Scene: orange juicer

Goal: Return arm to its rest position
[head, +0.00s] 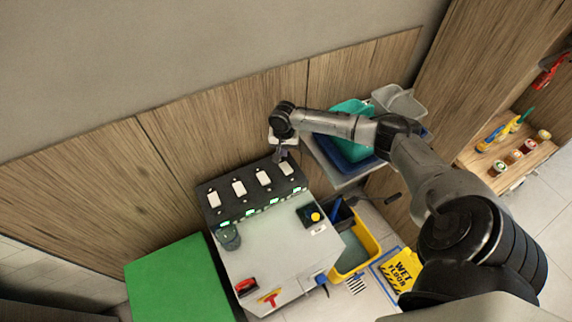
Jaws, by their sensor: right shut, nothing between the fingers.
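My right arm (430,185) reaches in from the lower right, bends at the elbow and extends left across the scene. Its gripper (281,155) points down beside the right end of a black panel (207,190) with several white switches. It is shut and empty, close to the rightmost white switch (286,168); I cannot tell whether it touches it. My left gripper is not in view.
The panel stands at the back of a grey machine top (265,262) with a red handle (246,287) and a yellow button (315,217). A green surface (180,280) lies left. Teal bin (352,142), yellow bucket (366,245) and wet-floor sign (402,270) are right.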

